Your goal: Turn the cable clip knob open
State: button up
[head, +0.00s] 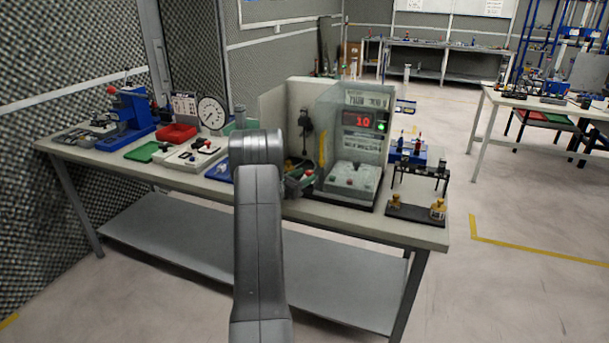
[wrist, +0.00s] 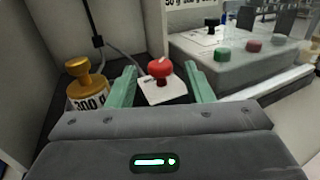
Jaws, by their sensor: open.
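A red knob (wrist: 160,71) stands on a small white plate (wrist: 163,91) in the wrist view. A grey cable runs down the panel towards it from a black fitting (wrist: 98,41). My gripper (wrist: 161,80) is open and empty, its two green fingers apart, one on each side of the knob in the picture. I cannot tell whether the fingers touch it or how far beyond them it stands. In the head view a small red spot (head: 308,172) shows by my gripper, beside the booth; my arm hides part of this area.
A brass 300 g weight (wrist: 88,85) stands close left of my fingers. A grey device (wrist: 240,58) with green and red buttons is at right. In the head view, the walled booth (head: 290,105) with a red display (head: 362,119) stands on the workbench (head: 425,236).

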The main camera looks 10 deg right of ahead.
jog(key=shift+w+d, duration=0.2)
jog(key=shift+d, duration=0.15)
jog(key=c, duration=1)
jog(key=b, duration=0.1)
jog(key=n+t+y+b, duration=0.1)
jog(key=b, duration=0.1)
jog(key=shift+s+d+f+t, duration=0.1)
jog(key=shift+d+f+t, duration=0.1)
jog(key=shift+t, duration=0.1)
jog(key=n+t+y+b, duration=0.1)
jog(key=b, duration=0.1)
jog(key=n+t+y+b, duration=0.1)
jog(key=b, duration=0.2)
jog(key=n+t+y+b, duration=0.1)
jog(key=b, duration=0.1)
jog(key=shift+s+d+r+t+y+b, duration=0.15)
jog(key=shift+s+r+t+y+b, duration=0.1)
jog(key=shift+t+y+b, duration=0.1)
jog(key=shift+n, duration=0.3)
jog(key=shift+r, duration=0.1)
jog(key=o, duration=1)
